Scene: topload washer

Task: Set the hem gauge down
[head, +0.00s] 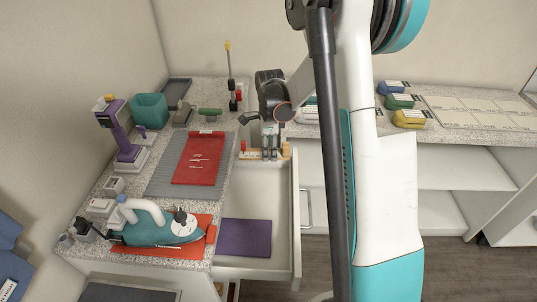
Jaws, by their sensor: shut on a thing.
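The hem gauge (250,155) looks like a tan bar with a small red piece at its left end and a tan block at its right. It shows in the head view at the back of an open white drawer (297,220). My gripper (270,154) points down and is shut on the middle of the bar, hiding that part. I cannot tell whether the gauge touches the drawer or hangs above it.
A purple mat (243,238) lies at the drawer's front; bare drawer floor lies between it and the gauge. The speckled counter (215,88) at left holds a red folder (199,158), a teal iron (160,232) and a purple device (122,135).

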